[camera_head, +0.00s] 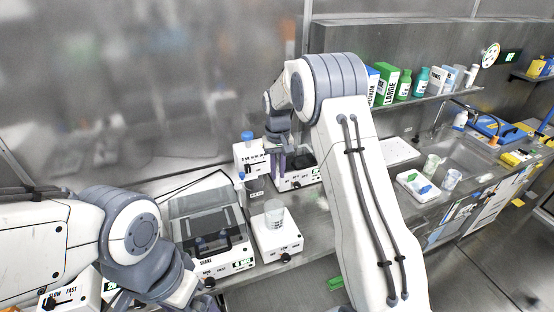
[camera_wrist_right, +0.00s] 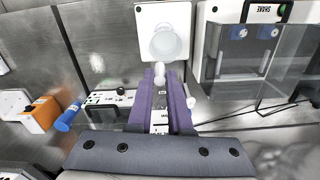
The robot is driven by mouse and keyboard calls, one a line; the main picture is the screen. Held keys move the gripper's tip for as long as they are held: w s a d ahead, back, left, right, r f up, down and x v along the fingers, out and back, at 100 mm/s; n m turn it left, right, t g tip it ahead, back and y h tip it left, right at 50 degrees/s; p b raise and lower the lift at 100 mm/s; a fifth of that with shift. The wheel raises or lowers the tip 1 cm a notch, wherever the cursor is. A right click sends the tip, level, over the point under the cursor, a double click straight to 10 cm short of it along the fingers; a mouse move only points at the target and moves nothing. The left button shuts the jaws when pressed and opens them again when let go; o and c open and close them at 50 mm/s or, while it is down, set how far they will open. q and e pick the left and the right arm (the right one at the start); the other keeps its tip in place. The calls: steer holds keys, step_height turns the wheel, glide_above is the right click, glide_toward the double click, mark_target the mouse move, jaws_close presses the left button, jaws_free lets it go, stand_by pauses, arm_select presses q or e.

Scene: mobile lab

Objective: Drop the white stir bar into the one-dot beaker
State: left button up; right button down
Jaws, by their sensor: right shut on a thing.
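My right gripper (camera_head: 279,165) points down above the bench, behind the clear beaker (camera_head: 274,214) in the head view. In the right wrist view my right gripper (camera_wrist_right: 161,80) is shut on the white stir bar (camera_wrist_right: 159,70), held between the purple fingertips. The beaker (camera_wrist_right: 165,42) stands on a white square plate just beyond the fingertips there; the stir bar appears outside it. I cannot make out any dots on this beaker. Two more clear beakers (camera_head: 431,163) (camera_head: 452,179) stand far right. My left gripper (camera_head: 185,290) is at the lower left, its fingers not clearly visible.
The beaker's white stirrer (camera_head: 277,238) sits beside a clear-lidded shaker (camera_head: 210,230). A shelf (camera_head: 425,97) of bottles and boxes runs along the back wall.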

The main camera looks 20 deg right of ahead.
steer(key=shift+d+f+b, duration=0.2)
steer(key=shift+f+b, duration=0.35)
steer(key=shift+f, duration=0.2)
step_height(320, 180, down, 4)
steer(key=b, duration=0.3)
steer(key=shift+s+d+f, duration=0.1)
steer(key=shift+f, duration=0.15)
steer(key=c, duration=0.8)
jaws_free()
steer(key=shift+o, duration=0.2)
steer(key=shift+r, duration=0.15)
